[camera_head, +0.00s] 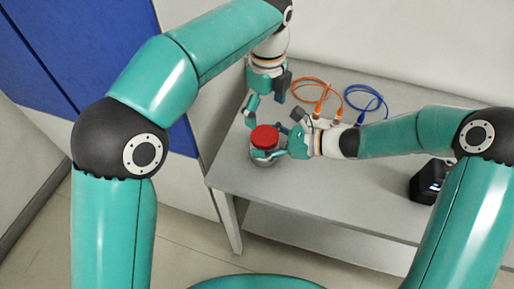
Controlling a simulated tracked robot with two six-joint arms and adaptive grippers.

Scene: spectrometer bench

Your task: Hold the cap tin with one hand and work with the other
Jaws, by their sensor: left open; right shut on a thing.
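The cap tin (264,138) is a small round tin with a red top and a grey body. It stands upright near the left end of the grey bench. My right gripper (268,154) comes in from the right and is shut on the tin, its fingers around the body below the red top. My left gripper (266,108) hangs above and behind the tin, pointing down. It is open and empty, apart from the red top. The tin's lower body is partly hidden by the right fingers.
An orange cable (308,84) and a blue cable (380,104) lie coiled at the back of the bench (310,200). A black device (427,182) stands at the right, partly behind my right arm. The bench front middle is clear. Its left edge is close to the tin.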

